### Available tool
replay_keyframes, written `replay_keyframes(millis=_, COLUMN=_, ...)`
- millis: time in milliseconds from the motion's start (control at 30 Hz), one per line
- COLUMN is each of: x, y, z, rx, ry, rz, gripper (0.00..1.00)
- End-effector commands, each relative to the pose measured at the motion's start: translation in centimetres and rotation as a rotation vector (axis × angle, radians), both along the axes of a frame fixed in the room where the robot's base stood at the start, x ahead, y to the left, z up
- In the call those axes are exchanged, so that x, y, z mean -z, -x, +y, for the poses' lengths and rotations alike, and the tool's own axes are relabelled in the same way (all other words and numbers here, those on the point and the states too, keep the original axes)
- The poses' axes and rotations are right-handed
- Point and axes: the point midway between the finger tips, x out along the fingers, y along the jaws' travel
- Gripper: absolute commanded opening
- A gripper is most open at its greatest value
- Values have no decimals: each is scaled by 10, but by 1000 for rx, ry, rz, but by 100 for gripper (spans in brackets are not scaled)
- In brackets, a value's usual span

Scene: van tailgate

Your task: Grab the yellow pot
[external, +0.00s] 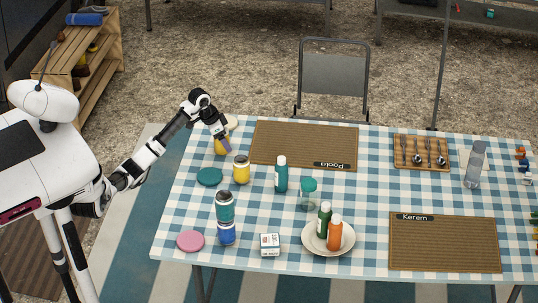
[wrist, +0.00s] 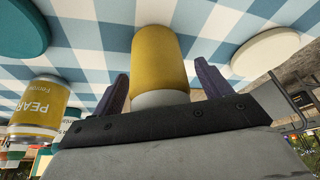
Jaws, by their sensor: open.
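A plain yellow pot (external: 219,148) stands near the left back corner of the checked table, partly hidden behind my gripper (external: 221,141) in the external view. In the wrist view the yellow pot (wrist: 160,58) shows between the two dark fingers of my gripper (wrist: 163,88), with a pale band at its near end. The fingers are apart, with space visible on both sides of the pot. I cannot tell whether either finger touches it. A second yellow container (external: 241,171) stands just to the right and nearer; in the wrist view this can (wrist: 40,103) reads "PEAR".
A teal lid (external: 209,177) and a white lid (external: 232,121) lie close to the pot. A stacked teal can (external: 225,208), a green bottle (external: 281,174) and a plate (external: 343,247) with bottles stand nearer. A brown mat (external: 290,142) lies to the right.

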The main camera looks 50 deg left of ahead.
Motion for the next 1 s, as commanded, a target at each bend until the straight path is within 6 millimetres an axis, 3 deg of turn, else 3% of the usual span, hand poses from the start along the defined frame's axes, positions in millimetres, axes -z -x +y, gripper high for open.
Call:
replay_keyframes(millis=100, x=0, y=0, z=0, rx=0, ry=0, rz=0, gripper=77)
replay_keyframes(millis=500, x=-1, y=0, z=0, rx=0, ry=0, rz=-1, gripper=26)
replay_keyframes(millis=767, x=-2, y=0, z=0, rx=0, ry=-1, rz=-1, gripper=26)
replay_keyframes(millis=1000, x=-24, y=-1, z=0, rx=1, ry=-2, rz=-3, gripper=26)
